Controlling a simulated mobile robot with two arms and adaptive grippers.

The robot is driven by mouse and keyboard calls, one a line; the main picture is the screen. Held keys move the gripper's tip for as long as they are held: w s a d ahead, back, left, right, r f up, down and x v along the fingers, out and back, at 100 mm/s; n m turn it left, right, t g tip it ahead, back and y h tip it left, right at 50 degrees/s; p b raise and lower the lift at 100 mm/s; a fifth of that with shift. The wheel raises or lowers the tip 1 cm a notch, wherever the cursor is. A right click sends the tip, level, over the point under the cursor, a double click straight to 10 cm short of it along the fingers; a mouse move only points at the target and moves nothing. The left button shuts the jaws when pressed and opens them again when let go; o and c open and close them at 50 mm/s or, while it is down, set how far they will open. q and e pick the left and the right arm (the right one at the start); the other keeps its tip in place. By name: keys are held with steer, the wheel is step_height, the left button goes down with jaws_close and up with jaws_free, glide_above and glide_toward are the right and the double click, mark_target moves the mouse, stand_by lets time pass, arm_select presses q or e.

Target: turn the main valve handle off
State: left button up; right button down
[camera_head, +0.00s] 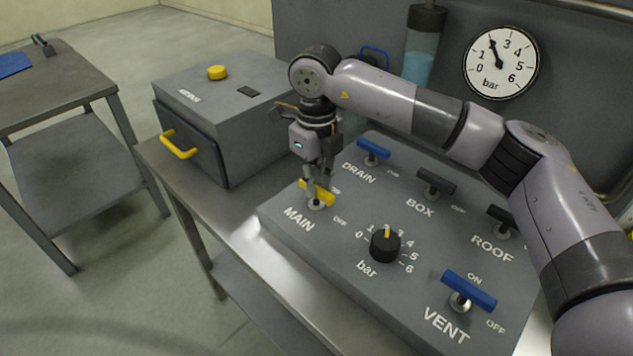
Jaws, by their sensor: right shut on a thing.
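The main valve handle (319,196) is a yellow bar on a round metal base, above the label MAIN at the left part of the grey sloped panel (335,262). My right gripper (317,184) points down at it and is shut on it. The fingers hide part of the bar and of the ON label beside it. An OFF label shows just to the right of the base. The handle lies slanted, its right end lower in the picture. My left gripper is not in view.
Blue handles DRAIN (373,149) and VENT (468,291), dark handles BOX (436,182) and ROOF (505,219), and a black bar knob (385,245) share the panel. A grey box (215,110) stands left. The gauge (501,63) needle points near 2.

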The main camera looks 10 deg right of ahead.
steer(key=shift+w+r, duration=0.1)
steer(key=c, duration=1.6)
jaws_free()
steer(key=shift+o, duration=0.2)
step_height(320, 180, up, 12)
